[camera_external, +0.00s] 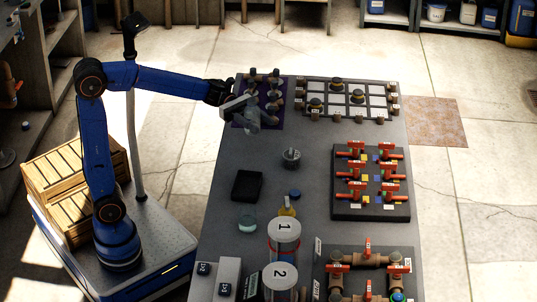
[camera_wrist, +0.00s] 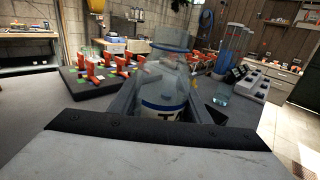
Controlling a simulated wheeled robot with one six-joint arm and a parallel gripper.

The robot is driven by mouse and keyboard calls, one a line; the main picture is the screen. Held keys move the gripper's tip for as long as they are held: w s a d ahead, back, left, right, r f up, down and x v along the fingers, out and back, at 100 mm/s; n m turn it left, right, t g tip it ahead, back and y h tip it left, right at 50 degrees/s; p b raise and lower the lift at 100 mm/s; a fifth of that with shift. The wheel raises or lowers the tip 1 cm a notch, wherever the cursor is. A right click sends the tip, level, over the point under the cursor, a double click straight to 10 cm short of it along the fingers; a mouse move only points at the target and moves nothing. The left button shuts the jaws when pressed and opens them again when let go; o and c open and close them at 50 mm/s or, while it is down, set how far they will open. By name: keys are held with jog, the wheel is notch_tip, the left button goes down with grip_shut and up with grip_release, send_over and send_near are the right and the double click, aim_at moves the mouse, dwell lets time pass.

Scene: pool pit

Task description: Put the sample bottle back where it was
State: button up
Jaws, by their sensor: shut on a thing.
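My gripper (camera_external: 243,107) is shut on the sample bottle (camera_external: 253,122), a clear vessel that hangs tilted from the jaws. The bottle is over the near edge of a purple rack (camera_external: 238,121) at the far left of the grey table. Several dark-capped bottles (camera_external: 274,76) stand in the rack, partly behind my gripper. In the wrist view, the sample bottle (camera_wrist: 165,75) is between the two fingers, with a white and blue band low on it. I cannot tell whether its base touches the rack.
A white-squared tray (camera_external: 345,97) stands right of the rack. A small grey pot (camera_external: 291,158), a black block (camera_external: 247,185) and a glass beaker (camera_external: 247,219) stand nearer. A red-valve board (camera_external: 370,207) is at right.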

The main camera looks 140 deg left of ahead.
jog(key=shift+f, duration=4.55)
jog(key=shift+f, duration=0.1)
jog(key=o, duration=1.1)
jog(key=shift+o, duration=0.2)
jog(key=s, duration=1.2)
